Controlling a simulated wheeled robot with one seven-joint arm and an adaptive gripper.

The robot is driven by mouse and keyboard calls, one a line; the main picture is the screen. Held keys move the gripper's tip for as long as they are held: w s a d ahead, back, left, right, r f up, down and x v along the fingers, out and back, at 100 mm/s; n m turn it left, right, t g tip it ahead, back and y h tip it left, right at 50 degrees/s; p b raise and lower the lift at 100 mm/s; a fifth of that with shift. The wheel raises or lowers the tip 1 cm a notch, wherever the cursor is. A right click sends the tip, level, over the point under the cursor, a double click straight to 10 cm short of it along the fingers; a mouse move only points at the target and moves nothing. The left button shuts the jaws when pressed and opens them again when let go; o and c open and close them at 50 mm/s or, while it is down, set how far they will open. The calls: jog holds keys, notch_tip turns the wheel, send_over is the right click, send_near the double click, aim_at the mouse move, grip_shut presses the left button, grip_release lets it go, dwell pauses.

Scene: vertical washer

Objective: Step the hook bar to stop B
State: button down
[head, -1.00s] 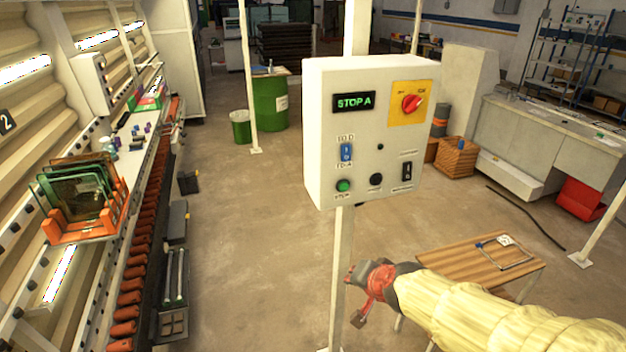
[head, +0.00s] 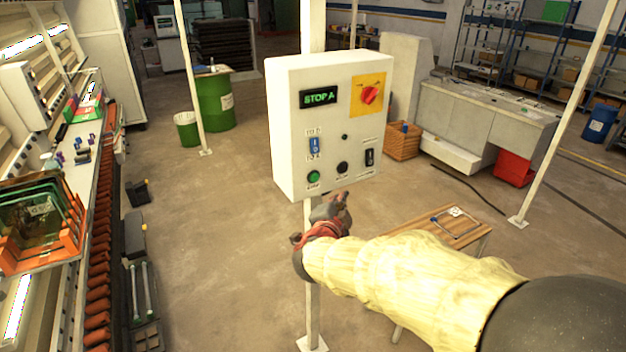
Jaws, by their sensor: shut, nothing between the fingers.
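The white control box (head: 290,120) stands on a post in the middle of the head view. Its green display (head: 319,97) reads "STOP A". Below are a blue switch (head: 314,146), a green button (head: 313,177), a black button (head: 342,168) and a dark rocker (head: 369,157). A red rotary knob (head: 370,95) sits on a yellow plate. My gripper (head: 338,197) is shut and empty, just below the box's lower edge in the picture, under the green and black buttons. I cannot tell whether it touches the box. I cannot pick out the hook bar.
A wooden table (head: 470,222) with a blue-framed tool stands to the right behind my arm. An orange rack of glass panes (head: 40,250) and a roller line (head: 98,270) run along the left. The floor between the line and the post is mostly clear.

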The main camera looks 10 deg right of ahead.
aim_at(314, 177)
jog(key=shift+d, duration=0.1)
jog(key=w+a+p, duration=0.1)
jog(key=w+a, duration=0.1)
jog(key=w, duration=0.6)
jog(key=shift+w+a, duration=0.2)
jog(key=shift+a, duration=0.2)
jog(key=shift+w, duration=0.2)
dwell(1.2)
jog(key=shift+w+a, duration=0.1)
jog(key=shift+w, duration=0.1)
